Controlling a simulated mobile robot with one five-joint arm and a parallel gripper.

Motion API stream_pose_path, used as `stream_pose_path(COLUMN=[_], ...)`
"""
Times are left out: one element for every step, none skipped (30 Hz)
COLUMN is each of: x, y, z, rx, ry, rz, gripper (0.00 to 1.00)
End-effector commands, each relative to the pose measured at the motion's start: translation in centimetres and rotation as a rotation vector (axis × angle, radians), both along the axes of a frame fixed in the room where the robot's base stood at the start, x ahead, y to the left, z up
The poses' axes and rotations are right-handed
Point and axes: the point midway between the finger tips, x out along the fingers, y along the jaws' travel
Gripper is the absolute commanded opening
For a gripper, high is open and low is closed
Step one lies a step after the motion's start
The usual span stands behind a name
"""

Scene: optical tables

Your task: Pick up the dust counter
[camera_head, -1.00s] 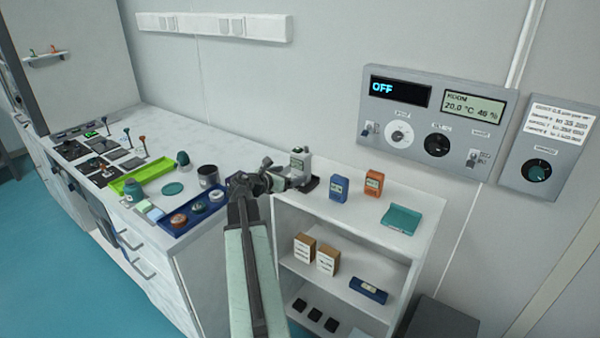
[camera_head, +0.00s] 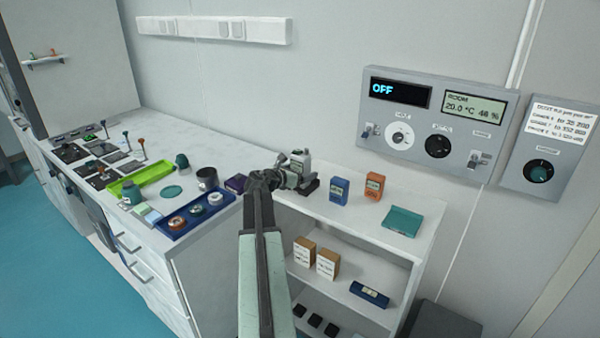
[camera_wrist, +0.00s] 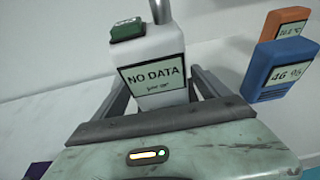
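The dust counter (camera_wrist: 160,52), a pale device with a green button, a metal tube on top and a screen reading "NO DATA", stands upright in the wrist view. In the head view the dust counter (camera_head: 301,160) stands on the shelf unit's top, its lower part partly hidden by my gripper (camera_head: 284,178). In the wrist view my gripper (camera_wrist: 160,92) has one finger on each side of the counter's lower body. The fingers look spread, with the counter between them; contact is not clear.
A blue meter (camera_head: 339,190) and an orange meter (camera_head: 374,185) stand right of the counter. A purple item (camera_head: 237,183) and a dark cup (camera_head: 207,178) are to the left. The wall is close behind.

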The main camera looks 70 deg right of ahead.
Motion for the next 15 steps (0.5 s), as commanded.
stream_pose_path(x=[0.0,0.01,0.01,0.01,0.02,0.03,0.03,0.03,0.04,0.04,0.05,0.06,0.06,0.06,0.07], y=[0.02,0.02,0.03,0.03,0.03,0.03,0.04,0.04,0.04,0.05,0.04,0.04,0.04,0.04,0.05], z=[0.02,0.02,0.02,0.02,0.02,0.02,0.02,0.02,0.03,0.02,0.06,0.06,0.06,0.06,0.06], rx=[0.0,0.0,0.0,0.0,0.0,0.0,0.0,0.0,0.0,0.0,-0.001,-0.001,-0.001,-0.001,-0.001], ry=[0.0,0.0,0.0,0.0,0.0,0.0,0.0,0.0,0.0,0.0,0.0,0.0,0.0,0.0,0.0], rz=[0.0,0.0,0.0,0.0,0.0,0.0,0.0,0.0,0.0,0.0,0.001,0.001,0.001,0.001,0.001], gripper=[0.74,0.66,0.55,0.47,0.38,0.27,0.19,0.1,0.0,0.0,0.0,0.0,0.0,0.0,0.0])
